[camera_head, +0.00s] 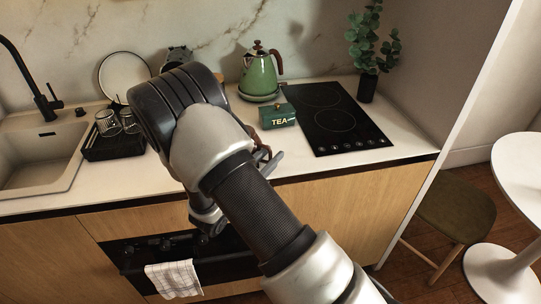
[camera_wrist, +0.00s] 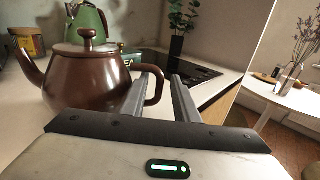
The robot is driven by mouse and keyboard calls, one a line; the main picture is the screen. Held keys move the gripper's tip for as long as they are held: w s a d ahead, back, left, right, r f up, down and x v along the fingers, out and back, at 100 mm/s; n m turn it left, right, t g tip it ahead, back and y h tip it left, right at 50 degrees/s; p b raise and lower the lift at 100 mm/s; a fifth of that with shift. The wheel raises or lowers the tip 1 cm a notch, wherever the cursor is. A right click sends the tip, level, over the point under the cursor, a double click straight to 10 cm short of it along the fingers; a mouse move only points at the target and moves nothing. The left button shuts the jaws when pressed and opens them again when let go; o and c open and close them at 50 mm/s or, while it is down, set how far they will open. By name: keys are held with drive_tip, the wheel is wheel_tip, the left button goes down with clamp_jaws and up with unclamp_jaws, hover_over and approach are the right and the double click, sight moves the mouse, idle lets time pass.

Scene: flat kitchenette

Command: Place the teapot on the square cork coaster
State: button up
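The brown teapot (camera_wrist: 88,78) stands upright on the counter in the wrist view, with its spout to the left and its handle to the right. My gripper (camera_wrist: 158,80) is open, with one finger on each side of the teapot's handle (camera_wrist: 158,92); I cannot tell whether either finger touches it. In the head view my arm hides most of the teapot, and only small brown parts show beside the gripper. The square cork coaster is not visible in either view; my arm covers part of the counter.
A green kettle (camera_head: 260,76) and a green tea box (camera_head: 277,117) stand behind. The black cooktop (camera_head: 335,118) and a plant (camera_head: 368,85) are to the right. A dish rack (camera_head: 113,146) with glasses and the sink (camera_head: 38,160) are to the left. Bare counter (camera_head: 402,138) lies right of the cooktop.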

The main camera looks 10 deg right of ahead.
drive_tip(key=v, duration=1.1)
drive_tip(key=s+d+r+m+g+y, duration=0.3)
drive_tip(key=s+d+r+m+g, duration=0.7)
drive_tip(key=s+d+m+g, duration=0.35)
drive_tip(key=s+a+r+m+t+y, duration=0.4)
drive_tip(key=s+r+m+t+y, duration=0.2)
drive_tip(key=r+m+y, duration=0.3)
drive_tip(key=s+m, duration=0.1)
drive_tip(key=m, duration=0.3)
drive_tip(key=shift+a+y, duration=0.4)
drive_tip(key=shift+r, duration=0.1)
wheel_tip(320, 180, up, 7)
drive_tip(key=p, duration=0.6)
drive_tip(key=shift+p, duration=0.35)
